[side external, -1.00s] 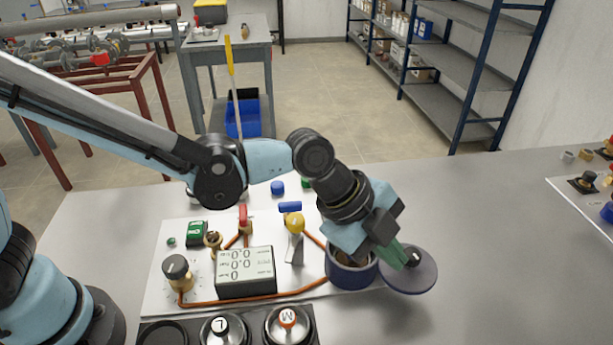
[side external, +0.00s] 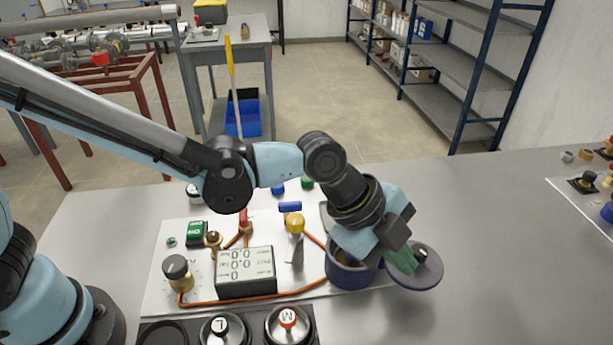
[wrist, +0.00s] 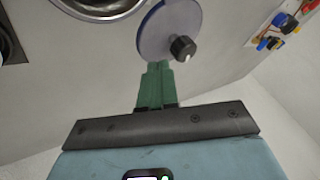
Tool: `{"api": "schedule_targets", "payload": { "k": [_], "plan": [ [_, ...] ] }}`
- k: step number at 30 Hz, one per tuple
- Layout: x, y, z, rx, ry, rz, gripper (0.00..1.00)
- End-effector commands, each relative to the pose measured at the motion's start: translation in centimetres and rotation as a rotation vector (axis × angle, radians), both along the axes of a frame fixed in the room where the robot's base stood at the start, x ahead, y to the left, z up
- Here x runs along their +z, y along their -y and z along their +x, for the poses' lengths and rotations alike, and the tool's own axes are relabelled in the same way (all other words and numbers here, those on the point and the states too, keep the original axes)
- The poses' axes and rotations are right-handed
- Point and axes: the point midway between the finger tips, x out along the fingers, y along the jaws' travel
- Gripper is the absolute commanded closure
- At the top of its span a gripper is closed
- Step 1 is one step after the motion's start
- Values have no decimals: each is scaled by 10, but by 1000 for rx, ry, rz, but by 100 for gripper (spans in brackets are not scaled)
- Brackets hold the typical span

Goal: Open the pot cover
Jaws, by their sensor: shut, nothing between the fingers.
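The pot (side external: 348,276) is a dark blue round vessel at the right edge of the white board in the side view. Its top is partly hidden behind my wrist. The pot cover (side external: 428,277), a grey-blue disc with a black knob, is off to the right of the pot, and looks slightly tilted. In the wrist view the cover (wrist: 152,38) is just beyond my fingertips, its knob to their right. My gripper (side external: 408,263) has green fingers, shut and empty, at the cover beside the knob. I cannot tell whether they touch it.
Round metal containers (side external: 287,325) are at the front. The grey table (side external: 500,270) is clear to the right, up to another board (side external: 590,188).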

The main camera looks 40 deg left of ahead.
Motion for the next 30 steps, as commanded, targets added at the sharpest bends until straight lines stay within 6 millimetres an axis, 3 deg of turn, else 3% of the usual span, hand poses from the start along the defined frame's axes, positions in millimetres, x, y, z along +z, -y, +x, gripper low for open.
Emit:
{"api": "schedule_targets", "payload": {
  "k": [6,21,30],
  "plan": [
    [4,-7,-35,-3,1,0,100],
    [59,-38,-59,-1,1,0,100],
    [80,-49,-68,-1,1,0,100]
  ]
}}
